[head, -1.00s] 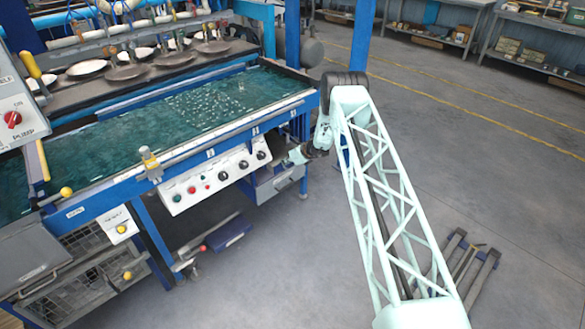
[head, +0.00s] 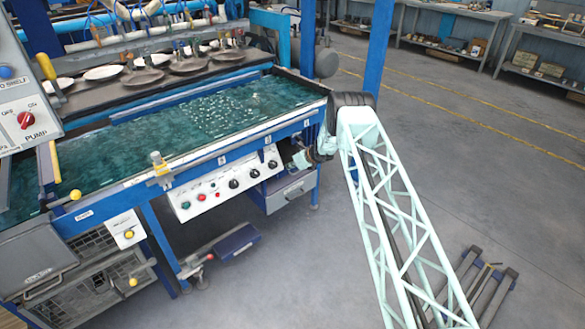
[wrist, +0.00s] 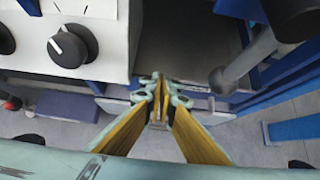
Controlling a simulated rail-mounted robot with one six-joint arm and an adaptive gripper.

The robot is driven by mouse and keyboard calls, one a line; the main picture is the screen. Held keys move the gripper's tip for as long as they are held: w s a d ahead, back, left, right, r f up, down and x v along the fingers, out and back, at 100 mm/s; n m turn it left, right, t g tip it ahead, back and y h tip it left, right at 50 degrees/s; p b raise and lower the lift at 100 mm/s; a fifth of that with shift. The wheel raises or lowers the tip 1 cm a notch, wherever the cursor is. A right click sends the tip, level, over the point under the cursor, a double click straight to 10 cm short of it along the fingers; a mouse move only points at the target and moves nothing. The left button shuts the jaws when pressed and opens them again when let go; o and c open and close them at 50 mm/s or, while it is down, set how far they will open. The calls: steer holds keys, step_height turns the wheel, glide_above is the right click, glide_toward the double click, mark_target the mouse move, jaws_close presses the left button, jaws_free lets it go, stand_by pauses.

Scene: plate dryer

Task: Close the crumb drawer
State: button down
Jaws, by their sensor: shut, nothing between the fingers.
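The crumb drawer (head: 291,190) is a grey box with a handle on its front, under the right end of the blue machine. In the wrist view, a dark grey surface that looks like the drawer's inside (wrist: 185,45) shows beyond its pale front edge (wrist: 205,107), so it appears partly open. My gripper (wrist: 158,82) is shut and empty, with yellow inner faces on its fingers. Its tips lie over the drawer front in the wrist view; I cannot tell whether they touch it. In the head view my gripper (head: 296,158) is small, just above the drawer.
The white control panel (head: 228,183) with black knobs is close to the left of my gripper; a knob (wrist: 70,46) shows large in the wrist view. A blue machine leg (head: 315,190) stands right of the drawer.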

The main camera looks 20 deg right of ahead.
steer(key=shift+s, duration=0.15)
steer(key=s+d+f+v, duration=0.1)
steer(key=f+v, duration=0.1)
steer(key=v, duration=1)
steer(key=shift+s+r+p, duration=0.3)
steer(key=shift+s+p, duration=0.05)
steer(key=shift+s, duration=0.2)
stand_by(0.3)
steer(key=shift+r, duration=0.1)
